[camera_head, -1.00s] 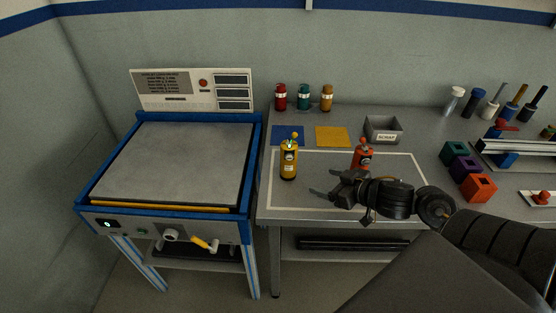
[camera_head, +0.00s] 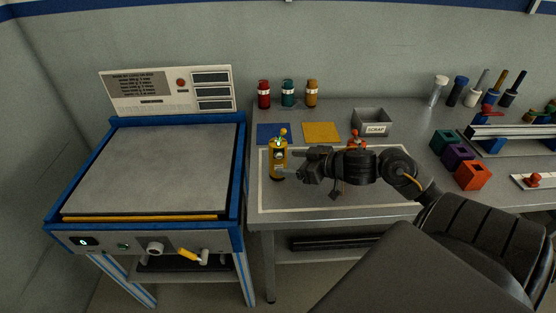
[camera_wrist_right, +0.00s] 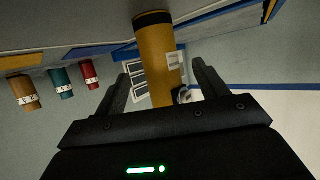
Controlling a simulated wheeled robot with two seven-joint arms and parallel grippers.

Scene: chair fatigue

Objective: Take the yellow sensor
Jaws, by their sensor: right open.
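The yellow sensor (camera_head: 278,161) is an upright yellow cylinder with a small knob on top. It stands on the grey bench inside a white outlined area. My right gripper (camera_head: 287,164) is open and reaches in from the right, its fingertips at the sensor's near side. In the right wrist view the sensor (camera_wrist_right: 160,55) shows as a large yellow cylinder with a white label, between the two open fingers (camera_wrist_right: 165,85). I cannot tell whether either finger touches it. My left gripper is not in view.
An orange-red sensor (camera_head: 356,141) stands behind my right gripper, partly hidden. Blue (camera_head: 273,133) and yellow (camera_head: 321,132) squares and a scrap bin (camera_head: 372,121) lie behind. Red, teal and amber bottles stand at the back.

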